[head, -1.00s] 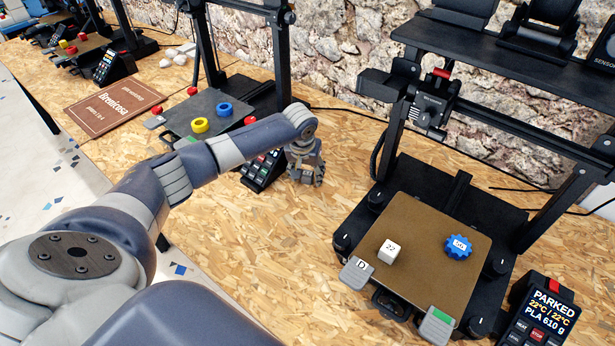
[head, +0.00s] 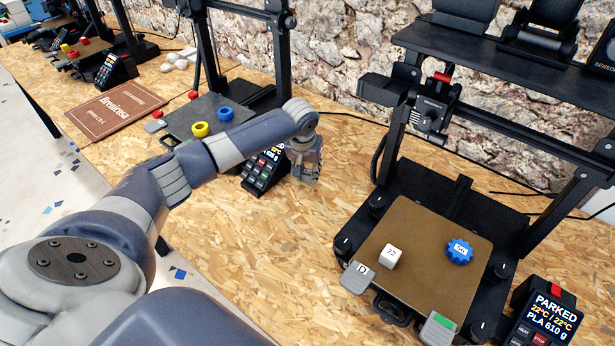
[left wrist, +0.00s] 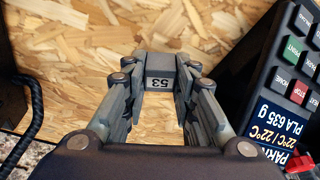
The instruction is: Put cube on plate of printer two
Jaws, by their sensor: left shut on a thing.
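My left gripper (head: 309,172) is low over the table between two printers; it also shows in the left wrist view (left wrist: 160,85). It is shut on a grey cube (left wrist: 160,72) marked 53, held between the fingertips. In the head view I cannot make out this cube. A white cube (head: 390,256) marked 22 sits on the brown plate (head: 428,228) of the right printer, beside a blue gear (head: 459,251). The middle printer's dark plate (head: 190,118) bears a yellow ring (head: 200,129) and a blue ring (head: 225,114). My right gripper is not in view.
The right printer's display (head: 545,315) reads PARKED. The middle printer's control box (head: 262,172) stands close to my left gripper. A brown sign (head: 115,108) and a third printer lie farther left. Chipboard table between the two nearer printers is clear.

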